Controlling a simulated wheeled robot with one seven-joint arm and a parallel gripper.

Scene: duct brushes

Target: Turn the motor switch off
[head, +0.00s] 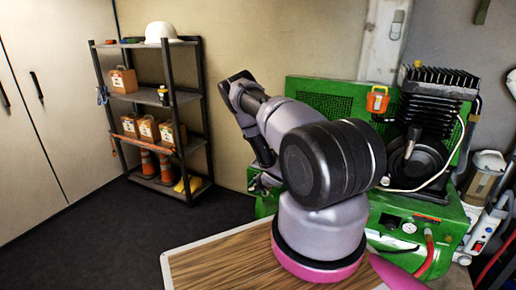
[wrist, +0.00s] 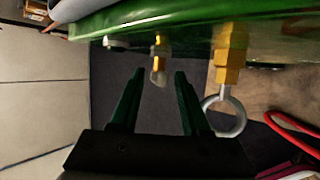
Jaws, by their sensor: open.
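The green compressor (head: 432,212) stands behind my arm on the right of the head view. I cannot tell for certain which of its parts is the motor switch. An orange box (head: 377,101) sits high on its green mesh guard, and small controls (head: 409,228) show on its front. In the wrist view my gripper (wrist: 158,75) is open and empty, its two dark fingers pointing at the green body's underside. A brass fitting with a pale tip (wrist: 158,62) appears between the fingertips; contact is unclear. In the head view my arm hides much of the compressor's left side.
A brass valve with a metal ring (wrist: 225,110) hangs right of the fingers. A red hose (wrist: 290,130) lies farther right. A wooden tabletop (head: 215,262) is in front. A shelf rack (head: 168,97) stands at the back left. Dark floor (head: 95,235) is clear there.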

